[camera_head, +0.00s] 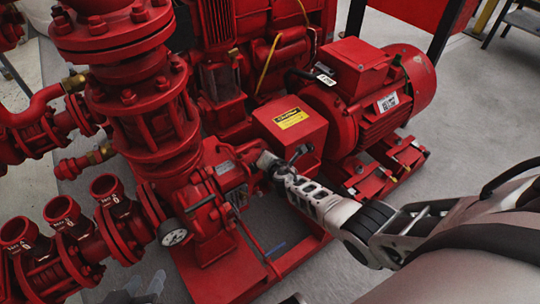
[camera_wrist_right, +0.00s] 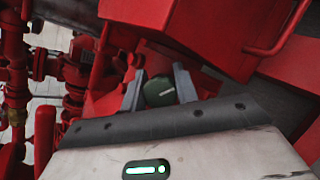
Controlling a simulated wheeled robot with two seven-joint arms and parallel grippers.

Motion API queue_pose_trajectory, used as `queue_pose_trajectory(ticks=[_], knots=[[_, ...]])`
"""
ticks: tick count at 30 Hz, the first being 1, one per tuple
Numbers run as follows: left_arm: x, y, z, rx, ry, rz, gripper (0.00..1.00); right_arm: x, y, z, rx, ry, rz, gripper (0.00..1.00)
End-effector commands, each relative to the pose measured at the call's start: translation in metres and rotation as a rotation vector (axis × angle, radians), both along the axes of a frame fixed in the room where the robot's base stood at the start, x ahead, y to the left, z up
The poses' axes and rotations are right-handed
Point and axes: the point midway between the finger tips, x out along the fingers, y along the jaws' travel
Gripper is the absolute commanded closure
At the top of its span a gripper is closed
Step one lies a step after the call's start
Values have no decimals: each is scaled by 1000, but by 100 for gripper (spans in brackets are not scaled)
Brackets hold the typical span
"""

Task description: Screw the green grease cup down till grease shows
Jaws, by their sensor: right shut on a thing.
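The green grease cup (camera_wrist_right: 160,90) shows in the right wrist view as a dark green round cap with a pale mark. It sits between the two grey fingers of my right gripper (camera_wrist_right: 159,88), which is shut on it. In the head view my right gripper (camera_head: 268,162) reaches in from the right to the red bearing housing (camera_head: 226,176) of the pump. No grease can be made out.
A red motor (camera_head: 370,95) and a red coupling guard (camera_head: 290,127) with a yellow label stand just behind the right gripper. A pressure gauge (camera_head: 174,233), red pipes and open red outlets (camera_head: 62,212) are at left.

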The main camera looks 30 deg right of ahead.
Motion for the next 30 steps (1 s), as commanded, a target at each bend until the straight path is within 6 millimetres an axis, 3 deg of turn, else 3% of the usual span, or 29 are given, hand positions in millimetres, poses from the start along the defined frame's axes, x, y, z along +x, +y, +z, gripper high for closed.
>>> queue_pose_trajectory(ticks=[13, 14, 25, 30], knots=[[-2, 1, -1, 1, 5, 2, 64, -1, 0, -2, 7, 4, -7, 93], [-2, 1, -1, 1, 5, 1, 64, -1, 0, -2, 7, 4, -7, 62], [0, 0, 4, 1, -1, 0, 64, -3, 1, 2, 6, 1, -5, 61], [2, 3, 30, 3, -40, 14, 64, -17, 4, 13, 6, 4, -4, 61]])
